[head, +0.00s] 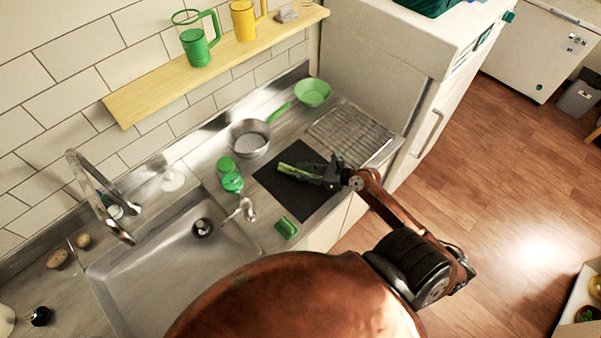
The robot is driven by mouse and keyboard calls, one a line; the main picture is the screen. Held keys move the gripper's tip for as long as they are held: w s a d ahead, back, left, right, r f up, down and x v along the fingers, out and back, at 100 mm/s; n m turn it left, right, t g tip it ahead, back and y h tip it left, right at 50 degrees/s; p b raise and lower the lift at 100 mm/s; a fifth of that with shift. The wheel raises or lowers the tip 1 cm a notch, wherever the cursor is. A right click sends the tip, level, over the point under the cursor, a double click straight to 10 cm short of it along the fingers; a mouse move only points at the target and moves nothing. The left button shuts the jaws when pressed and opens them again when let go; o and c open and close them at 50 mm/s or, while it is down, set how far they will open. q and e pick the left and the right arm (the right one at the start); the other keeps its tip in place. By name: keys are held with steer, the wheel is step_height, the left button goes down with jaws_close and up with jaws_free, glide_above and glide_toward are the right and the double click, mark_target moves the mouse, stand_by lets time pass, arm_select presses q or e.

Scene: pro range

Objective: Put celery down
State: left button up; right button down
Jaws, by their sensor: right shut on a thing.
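The celery (296,171) is a green stalk over the black mat (273,198) on the counter, right of the sink. My right gripper (325,176) is shut on its right end, and its dark fingers hide that end. The celery lies low over the mat; I cannot tell whether it touches the surface. My left gripper is not in view.
The sink (170,259) is on the left, and a shelf (160,94) with mugs hangs above.

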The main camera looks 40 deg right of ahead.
steer(key=shift+f, duration=0.35)
steer(key=c, duration=1.6)
jaws_free()
steer(key=shift+f, duration=0.1)
